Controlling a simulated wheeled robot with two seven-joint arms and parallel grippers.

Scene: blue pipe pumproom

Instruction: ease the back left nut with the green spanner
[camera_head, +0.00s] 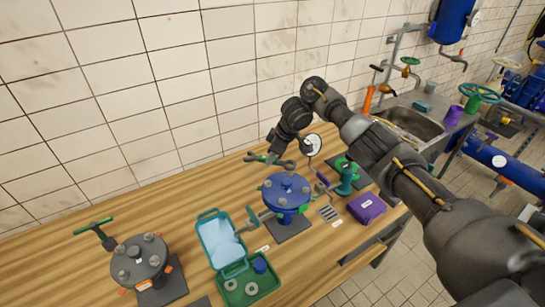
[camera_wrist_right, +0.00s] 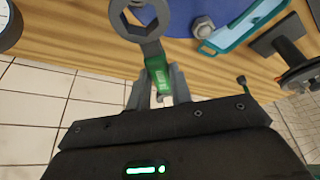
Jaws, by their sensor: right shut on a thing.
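My right gripper (camera_head: 273,151) is shut on the green spanner (camera_head: 264,158), above the bench behind the blue flanged cover (camera_head: 285,188). In the right wrist view my right gripper (camera_wrist_right: 162,88) grips the spanner's green handle (camera_wrist_right: 158,74). Its grey ring end (camera_wrist_right: 146,24) reaches out past the fingers and is empty. The blue cover carries several grey nuts. One nut (camera_wrist_right: 203,27) shows beside the spanner in the wrist view, apart from the ring. The other end of the spanner is hidden. My left gripper is not in view.
A grey flanged cover (camera_head: 140,258) with nuts stands at the left. An open teal case (camera_head: 222,244) holds washers. A purple box (camera_head: 366,207), a green-topped tool (camera_head: 346,178) and a gauge (camera_head: 311,144) stand near the blue cover. The tiled wall is close behind.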

